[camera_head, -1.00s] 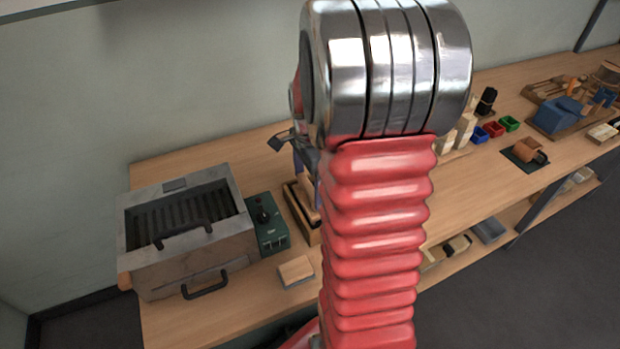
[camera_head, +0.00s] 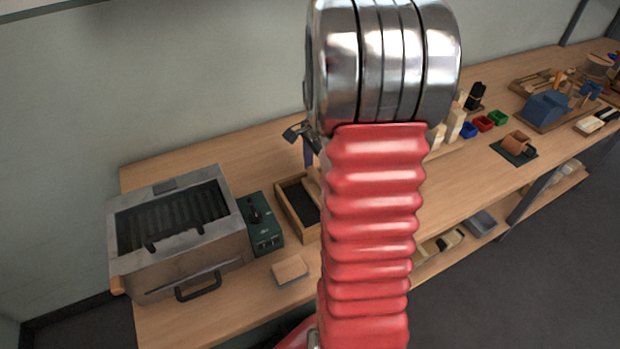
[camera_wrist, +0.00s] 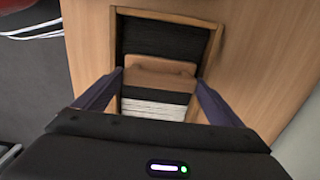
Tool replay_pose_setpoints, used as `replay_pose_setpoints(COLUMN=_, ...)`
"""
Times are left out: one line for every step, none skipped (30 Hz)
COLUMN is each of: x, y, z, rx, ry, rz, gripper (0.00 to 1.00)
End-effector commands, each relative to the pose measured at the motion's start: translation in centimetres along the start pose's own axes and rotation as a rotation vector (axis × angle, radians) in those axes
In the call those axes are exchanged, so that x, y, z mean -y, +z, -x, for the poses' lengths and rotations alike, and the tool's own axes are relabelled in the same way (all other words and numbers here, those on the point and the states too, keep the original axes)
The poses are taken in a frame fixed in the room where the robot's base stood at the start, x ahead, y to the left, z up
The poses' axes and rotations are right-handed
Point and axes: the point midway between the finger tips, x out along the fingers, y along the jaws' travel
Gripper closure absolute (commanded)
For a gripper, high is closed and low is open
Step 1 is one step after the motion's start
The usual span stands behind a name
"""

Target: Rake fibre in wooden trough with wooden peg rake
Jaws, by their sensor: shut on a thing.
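The wooden trough (camera_head: 284,212) stands on the bench right of the green control box, partly hidden by my arm. In the wrist view its wooden rim (camera_wrist: 210,50) frames dark fibre (camera_wrist: 160,40) at the far end and a bundle of pale strands (camera_wrist: 153,109) nearer. My gripper (camera_wrist: 160,78) is over the trough, its two fingers shut on the brown wooden peg rake (camera_wrist: 160,65), which lies crosswise between them. The rake's pegs are hidden, so I cannot tell how deep they reach. In the head view the gripper is mostly behind my arm.
A grey metal box with a dark grille (camera_head: 175,230) stands at the left, with the green control box (camera_head: 262,222) beside it. A small wooden block (camera_head: 289,269) lies near the front edge. Small coloured bins (camera_head: 484,123) and a blue device (camera_head: 547,110) stand further right.

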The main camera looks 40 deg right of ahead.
Motion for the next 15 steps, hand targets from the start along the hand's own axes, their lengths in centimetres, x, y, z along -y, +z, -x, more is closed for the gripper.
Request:
replay_pose_setpoints(x=0.0, y=-0.7, z=0.0, rx=0.0, ry=-0.001, rz=-0.004, gripper=0.49)
replay_pose_setpoints(x=0.0, y=-1.0, z=0.0, rx=0.0, ry=-0.001, rz=-0.004, gripper=0.49)
replay_pose_setpoints(x=0.0, y=-1.4, z=0.0, rx=0.0, ry=0.0, rz=-0.003, gripper=0.49)
replay_pose_setpoints(x=0.0, y=-1.8, z=0.0, rx=0.0, ry=0.0, rz=-0.003, gripper=0.49)
replay_pose_setpoints(x=0.0, y=-2.1, z=0.0, rx=0.0, ry=0.0, rz=-0.003, gripper=0.49)
replay_pose_setpoints(x=0.0, y=-2.6, z=0.0, rx=0.0, ry=0.0, rz=-0.004, gripper=0.49)
replay_pose_setpoints(x=0.0, y=-2.9, z=0.0, rx=0.0, ry=0.0, rz=-0.003, gripper=0.49)
replay_pose_setpoints(x=0.0, y=-3.3, z=0.0, rx=0.0, ry=-0.001, rz=-0.003, gripper=0.49)
replay_pose_setpoints(x=0.0, y=-3.7, z=0.0, rx=-0.001, ry=-0.001, rz=-0.003, gripper=0.49)
replay_pose_setpoints(x=0.0, y=-4.0, z=0.0, rx=-0.001, ry=-0.001, rz=-0.004, gripper=0.49)
replay_pose_setpoints(x=0.0, y=-4.4, z=0.0, rx=-0.001, ry=-0.001, rz=-0.004, gripper=0.49)
replay_pose_setpoints(x=0.0, y=-4.8, z=0.0, rx=0.0, ry=-0.001, rz=-0.003, gripper=0.49)
replay_pose_setpoints(x=0.0, y=-5.2, z=0.0, rx=0.0, ry=-0.001, rz=-0.003, gripper=0.49)
replay_pose_setpoints(x=0.0, y=-5.5, z=0.0, rx=-0.001, ry=-0.001, rz=-0.003, gripper=0.49)
replay_pose_setpoints(x=0.0, y=-6.0, z=0.0, rx=0.0, ry=-0.001, rz=-0.004, gripper=0.49)
